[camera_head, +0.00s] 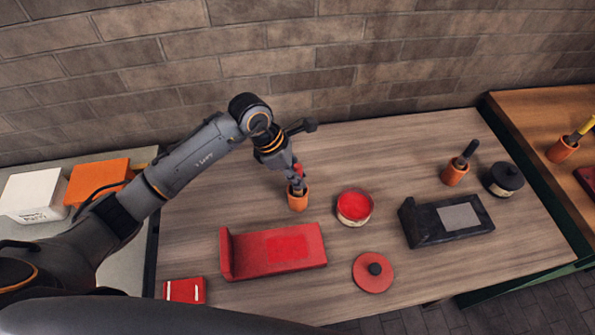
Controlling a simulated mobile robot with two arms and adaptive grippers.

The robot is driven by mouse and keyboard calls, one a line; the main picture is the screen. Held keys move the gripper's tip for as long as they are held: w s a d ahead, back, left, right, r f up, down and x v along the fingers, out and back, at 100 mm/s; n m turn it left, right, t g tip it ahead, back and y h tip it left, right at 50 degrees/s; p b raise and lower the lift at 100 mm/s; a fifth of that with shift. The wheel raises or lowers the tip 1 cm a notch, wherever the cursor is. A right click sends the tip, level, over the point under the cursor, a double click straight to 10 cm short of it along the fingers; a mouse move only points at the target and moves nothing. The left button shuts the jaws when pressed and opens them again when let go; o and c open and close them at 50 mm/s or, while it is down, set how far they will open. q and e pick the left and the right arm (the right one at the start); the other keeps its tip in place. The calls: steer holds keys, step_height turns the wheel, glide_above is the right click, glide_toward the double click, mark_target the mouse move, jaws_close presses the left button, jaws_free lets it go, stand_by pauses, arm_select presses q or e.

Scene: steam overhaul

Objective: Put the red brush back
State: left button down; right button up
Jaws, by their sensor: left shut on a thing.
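My left gripper (297,181) reaches in from the left and points down at the middle of the table. It is shut on the red brush (298,170), whose red handle shows between the fingers. The brush's lower end is at the mouth of a small orange cup (298,203). I cannot tell how deep it sits in the cup, as the fingers hide part of it. An open tin of red paint (354,207) stands just right of the cup. My right gripper is not in view.
A red stand (310,246) and a red lid (373,272) lie nearer. A black stand (410,225), an orange cup with a black brush (456,172) and a black tin (503,179) are on the right. A red box (184,290) lies front left. A brick wall backs the table.

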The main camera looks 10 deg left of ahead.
arm_select(q)
steer(key=shift+f+b, duration=0.2)
steer(key=shift+b, duration=0.1)
steer(key=c, duration=1.4)
jaws_free()
steer(key=shift+o, duration=0.9)
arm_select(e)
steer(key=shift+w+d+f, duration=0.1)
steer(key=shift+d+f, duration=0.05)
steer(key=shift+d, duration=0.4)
arm_select(q)
steer(key=shift+r, duration=0.1)
steer(key=shift+r+p, duration=0.15)
steer(key=shift+p, duration=0.15)
steer(key=shift+a+r, duration=0.15)
steer(key=shift+r, duration=0.1)
steer(key=b+v, duration=0.2)
steer(key=v, duration=0.9)
steer(key=shift+r+b, duration=0.2)
steer(key=shift+b, duration=0.15)
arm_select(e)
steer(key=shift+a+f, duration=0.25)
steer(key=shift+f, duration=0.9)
arm_select(q)
steer(key=shift+a, duration=0.1)
